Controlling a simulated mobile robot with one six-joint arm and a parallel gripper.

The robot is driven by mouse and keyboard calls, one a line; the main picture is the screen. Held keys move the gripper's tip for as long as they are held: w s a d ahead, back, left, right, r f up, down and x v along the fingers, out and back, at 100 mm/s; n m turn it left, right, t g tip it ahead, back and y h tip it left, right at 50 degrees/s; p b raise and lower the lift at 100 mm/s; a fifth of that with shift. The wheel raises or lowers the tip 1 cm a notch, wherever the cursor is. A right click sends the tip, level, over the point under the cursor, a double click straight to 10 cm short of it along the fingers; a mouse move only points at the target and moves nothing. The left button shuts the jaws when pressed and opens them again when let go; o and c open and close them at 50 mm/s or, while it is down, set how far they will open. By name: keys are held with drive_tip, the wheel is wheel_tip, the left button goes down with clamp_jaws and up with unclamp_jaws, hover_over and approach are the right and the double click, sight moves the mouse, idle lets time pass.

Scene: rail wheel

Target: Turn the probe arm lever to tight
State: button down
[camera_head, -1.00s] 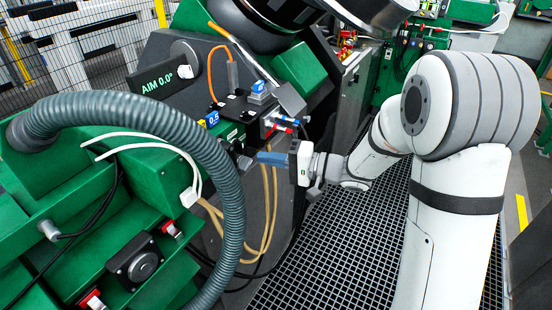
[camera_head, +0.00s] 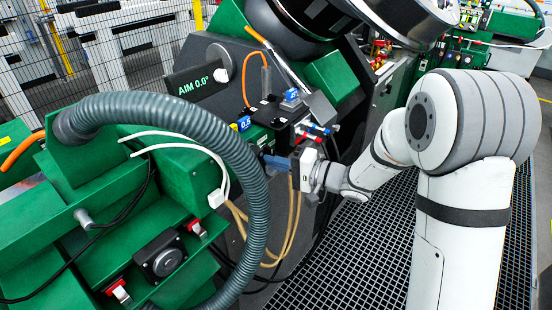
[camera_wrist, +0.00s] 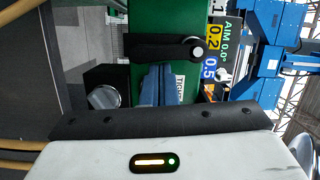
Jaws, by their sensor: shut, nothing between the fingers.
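The probe arm lever (camera_wrist: 160,47) is a dark bar with a bright round pivot (camera_wrist: 197,50) at its right end, on a green panel (camera_wrist: 145,20) in the wrist view. It lies across the picture, just beyond my fingertips. A white label (camera_wrist: 180,88), partly hidden and seeming to read TIGHT, is right of my fingers. My gripper (camera_wrist: 158,72) has blue fingers pressed together with nothing between them. In the head view my gripper (camera_head: 268,160) points left at the green machine block. I cannot make out the lever there, nor whether the fingertips touch it.
A black block with a silver round knob (camera_wrist: 105,97) sits left of my fingers. A thick grey hose (camera_head: 262,200) arches in front of the machine, close to my fingers. Tan hoses (camera_head: 292,220) hang below. Floor grating (camera_head: 350,250) is open beneath my arm.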

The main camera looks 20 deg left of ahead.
drive_tip(key=shift+s+a+f+m+p, duration=0.2)
drive_tip(key=shift+s+m+p, duration=0.3)
drive_tip(key=shift+p, duration=0.65)
